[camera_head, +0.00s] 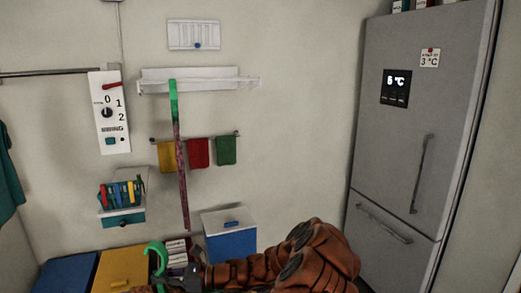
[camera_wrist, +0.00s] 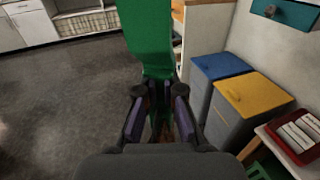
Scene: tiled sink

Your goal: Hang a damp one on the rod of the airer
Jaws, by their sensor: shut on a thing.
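My gripper (camera_wrist: 158,95) is shut on a green cloth-like piece (camera_wrist: 148,35), which extends beyond the fingertips in the wrist view. In the head view a curved green piece (camera_head: 155,258) shows beside my arm at the bottom; it seems to be the same thing. The white airer (camera_head: 215,74) is fixed to the wall, above and apart from my gripper, with a thin rod in front. A long narrow strip (camera_head: 182,190), green above and dark red below, hangs down in front of the airer. Whether it touches the rod is unclear.
Yellow, red (camera_head: 198,152) and green cloths hang on a lower rail. A blue bin (camera_head: 230,243) stands below it. A fridge (camera_head: 415,120) stands right.

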